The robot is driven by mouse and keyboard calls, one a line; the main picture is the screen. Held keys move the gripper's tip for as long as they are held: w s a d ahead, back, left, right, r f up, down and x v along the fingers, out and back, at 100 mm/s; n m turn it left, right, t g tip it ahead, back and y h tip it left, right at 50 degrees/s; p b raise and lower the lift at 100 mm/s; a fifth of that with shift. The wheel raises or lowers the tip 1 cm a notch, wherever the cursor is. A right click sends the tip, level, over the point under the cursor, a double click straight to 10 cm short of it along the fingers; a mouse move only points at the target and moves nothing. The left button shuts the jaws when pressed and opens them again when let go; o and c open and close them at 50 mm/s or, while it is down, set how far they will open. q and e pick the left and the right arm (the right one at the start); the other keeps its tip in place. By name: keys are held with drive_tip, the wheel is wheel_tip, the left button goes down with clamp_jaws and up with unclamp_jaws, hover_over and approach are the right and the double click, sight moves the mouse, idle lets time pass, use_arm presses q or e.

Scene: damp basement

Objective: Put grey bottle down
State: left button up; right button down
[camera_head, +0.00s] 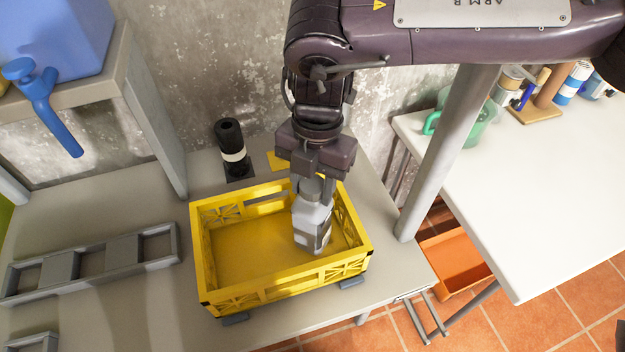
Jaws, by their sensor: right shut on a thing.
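The grey bottle (311,222) is inside the yellow crate (225,291), in its right half, and looks slightly tilted. My right gripper (314,187) comes down from above and is shut on the bottle's top. The bottle's lower end is close to the crate floor; I cannot tell whether it touches. The rest of the crate floor shows bare. My left gripper is not in view.
A black cylinder with a white band (232,150) stands behind the crate. A grey slotted rack (92,264) lies to the left. A grey post (449,150) and a white table (548,170) are on the right. An orange bin (453,262) is on the floor.

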drive_tip(key=c, duration=0.8)
unclamp_jaws()
drive_tip(key=shift+c, duration=0.2)
drive_tip(key=shift+r, duration=0.4)
wheel_tip(320, 180, up, 11)
drive_tip(key=w, duration=0.1)
drive_tip(key=shift+d+r, duration=0.15)
drive_tip(key=shift+d, duration=0.15)
drive_tip(key=shift+w, duration=0.1)
